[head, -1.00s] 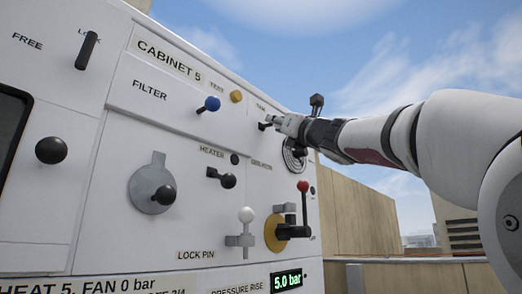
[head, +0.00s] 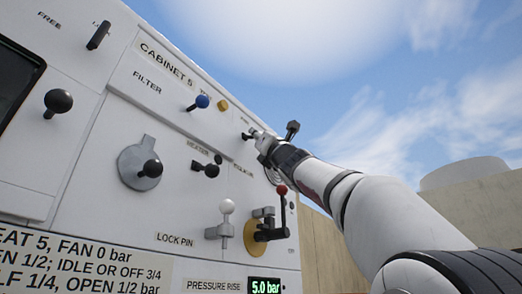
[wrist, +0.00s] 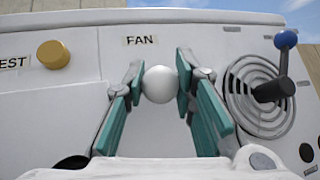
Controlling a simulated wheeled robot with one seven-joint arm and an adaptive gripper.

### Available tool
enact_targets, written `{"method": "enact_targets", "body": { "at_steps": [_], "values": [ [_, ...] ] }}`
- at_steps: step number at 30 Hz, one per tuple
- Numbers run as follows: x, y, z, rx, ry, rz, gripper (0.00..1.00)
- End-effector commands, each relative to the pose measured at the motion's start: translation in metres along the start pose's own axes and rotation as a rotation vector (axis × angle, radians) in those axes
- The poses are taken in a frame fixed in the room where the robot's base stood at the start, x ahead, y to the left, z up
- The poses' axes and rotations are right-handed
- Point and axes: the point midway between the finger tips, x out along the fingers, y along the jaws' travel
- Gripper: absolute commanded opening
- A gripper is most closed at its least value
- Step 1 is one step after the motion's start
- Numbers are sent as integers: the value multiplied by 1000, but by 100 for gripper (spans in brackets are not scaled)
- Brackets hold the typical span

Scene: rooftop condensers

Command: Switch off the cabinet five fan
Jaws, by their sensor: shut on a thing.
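The cabinet five panel (head: 115,110) fills the left of the head view, tilted, with a "CABINET 5" label at its top. In the wrist view a white ball knob (wrist: 160,84) sits just below the "FAN" label (wrist: 140,40). My gripper (wrist: 161,82) is shut on this knob, with one teal-lined finger on each side. In the head view my gripper (head: 258,138) is at the panel's upper right, and it mostly hides the fan control. The knob's stem is not clearly visible.
A yellow test knob (wrist: 53,54) is left of the fan knob. A blue-tipped black lever (wrist: 278,88) over a round vent is close on the right. Below are a red-tipped lever (head: 282,205) and a white lock pin knob (head: 227,207). A green display (head: 264,286) reads 5.0 bar.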

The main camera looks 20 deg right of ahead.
Motion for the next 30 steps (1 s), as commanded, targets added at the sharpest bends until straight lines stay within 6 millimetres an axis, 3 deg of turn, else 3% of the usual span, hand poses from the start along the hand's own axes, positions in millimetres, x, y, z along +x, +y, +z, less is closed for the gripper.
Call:
{"method": "enact_targets", "body": {
  "at_steps": [17,18,21,30],
  "values": [
    [1,0,-3,7,-9,1,0],
    [1,0,-3,7,-8,1,27],
    [1,0,-3,7,-8,1,46],
    [0,0,-2,5,-10,0,46]
  ]
}}
